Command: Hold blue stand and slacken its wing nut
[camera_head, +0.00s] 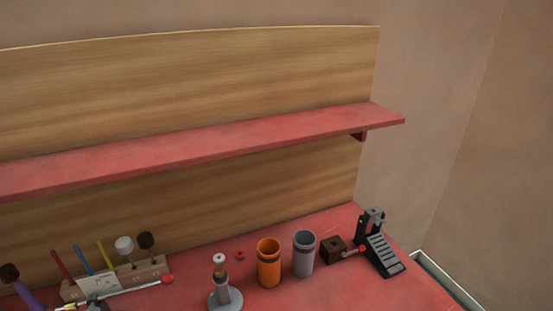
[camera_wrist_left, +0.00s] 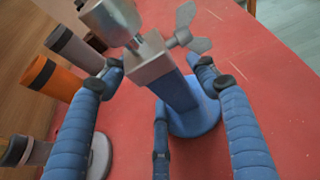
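The blue stand (camera_wrist_left: 178,92) is upright in the left wrist view, with a round blue base on the red table. A grey block (camera_wrist_left: 150,60) tops its post, and a grey wing nut (camera_wrist_left: 186,30) sticks out from the block. A silver cylinder (camera_wrist_left: 108,18) sits beside the block. My left gripper (camera_wrist_left: 158,78) has its blue fingers spread around the post. Gaps show beside the post, and I see no clear grip on it. The blue stand does not show in the head view. My right gripper is in neither view.
A grey stand (camera_head: 226,298), an orange cup (camera_head: 269,265) and a grey cup (camera_head: 304,256) stand close together on the table. A black pedal (camera_head: 384,250) is at the right corner, and a mallet rack (camera_head: 150,270) is at the left. A red shelf (camera_head: 230,140) overhangs behind.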

